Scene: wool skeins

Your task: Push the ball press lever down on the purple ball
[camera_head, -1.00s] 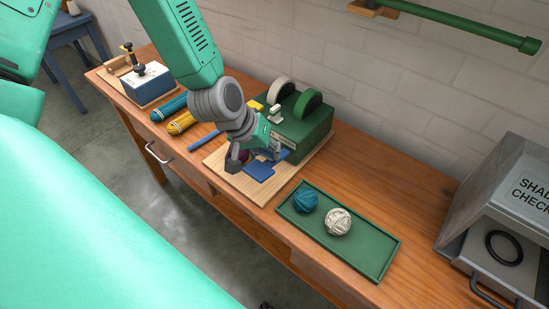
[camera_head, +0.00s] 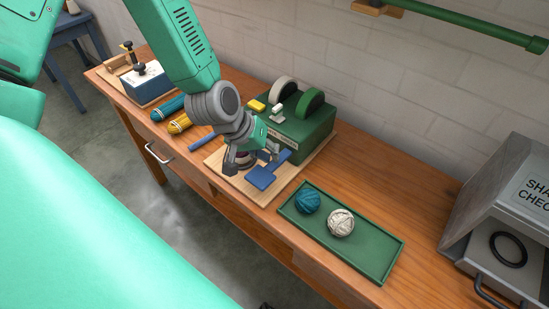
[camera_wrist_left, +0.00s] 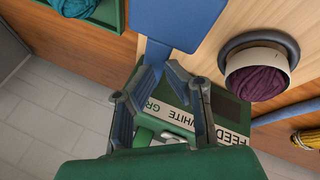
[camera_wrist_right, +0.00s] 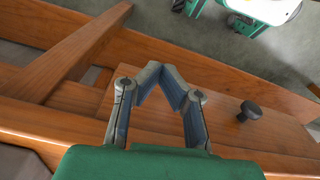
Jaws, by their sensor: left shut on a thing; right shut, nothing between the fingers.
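The purple ball (camera_wrist_left: 257,80) sits in a round cup with a dark ring on the wooden board, to the right in the left wrist view. In the head view it is mostly hidden by my left gripper. The blue press lever (camera_head: 262,178) has a flat square paddle and a narrow arm; its paddle also shows in the left wrist view (camera_wrist_left: 182,22), beside the cup, not over the ball. My left gripper (camera_wrist_left: 165,76) is shut on the lever's narrow arm. My right gripper (camera_wrist_right: 168,78) is shut and empty, seen only in its wrist view.
A green winder box (camera_head: 305,128) stands behind the lever. A green tray (camera_head: 370,258) with teal and white balls is at the right. Teal and yellow skeins (camera_head: 180,123) lie left. A wooden front with a dark knob (camera_wrist_right: 249,111) is near my right gripper.

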